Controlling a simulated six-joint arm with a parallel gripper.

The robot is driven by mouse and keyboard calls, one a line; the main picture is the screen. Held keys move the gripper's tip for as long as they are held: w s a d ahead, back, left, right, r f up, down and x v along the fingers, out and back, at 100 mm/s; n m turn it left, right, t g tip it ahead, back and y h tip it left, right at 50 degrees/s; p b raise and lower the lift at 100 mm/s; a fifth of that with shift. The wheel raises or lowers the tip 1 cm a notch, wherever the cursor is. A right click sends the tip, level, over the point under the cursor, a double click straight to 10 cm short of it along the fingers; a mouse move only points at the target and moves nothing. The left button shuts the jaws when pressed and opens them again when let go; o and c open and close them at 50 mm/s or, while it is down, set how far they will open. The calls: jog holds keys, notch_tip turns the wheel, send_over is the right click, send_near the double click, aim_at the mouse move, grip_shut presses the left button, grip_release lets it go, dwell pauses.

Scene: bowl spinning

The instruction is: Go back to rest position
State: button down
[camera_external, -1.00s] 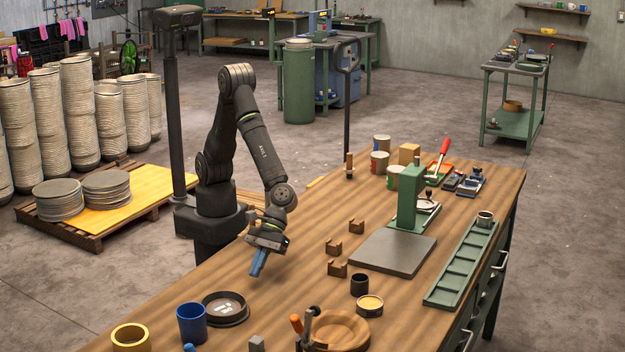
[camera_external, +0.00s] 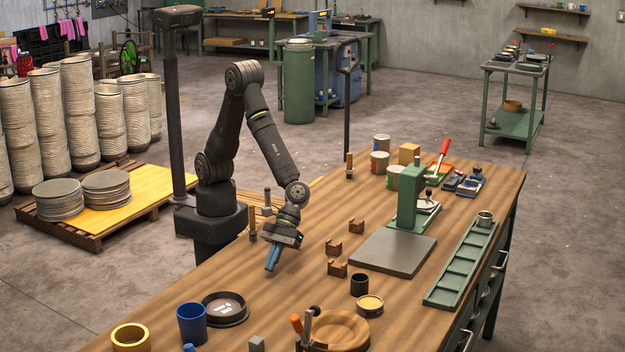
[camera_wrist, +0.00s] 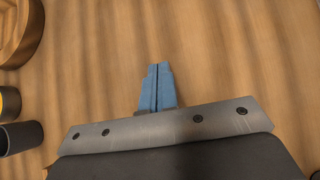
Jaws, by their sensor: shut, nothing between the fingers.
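My gripper (camera_external: 272,260) hangs over the left part of the wooden workbench (camera_external: 290,293), pointing down with its blue fingers together. In the wrist view the blue fingers (camera_wrist: 157,88) meet with only a thin dark line between them, and nothing is held. Bare wood lies beneath them. My arm is bent at the elbow above the bench's far-left edge.
Small brown notched blocks (camera_external: 337,268) and a grey plate (camera_external: 392,252) lie right of my gripper. A black cup (camera_external: 359,284), a round wooden bowl-like piece (camera_external: 345,330), a blue cup (camera_external: 191,323) and a dark round dish (camera_external: 238,317) stand nearer. Bare wood surrounds the gripper.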

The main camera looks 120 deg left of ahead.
jog(key=a, duration=1)
jog(key=shift+a, duration=0.15)
jog(key=a+r+m, duration=0.2)
jog(key=a+r, duration=0.4)
jog(key=r, duration=0.1)
jog(key=shift+a+r, duration=0.2)
jog(key=shift+a, duration=0.1)
jog(key=c, duration=2.2)
grip_release()
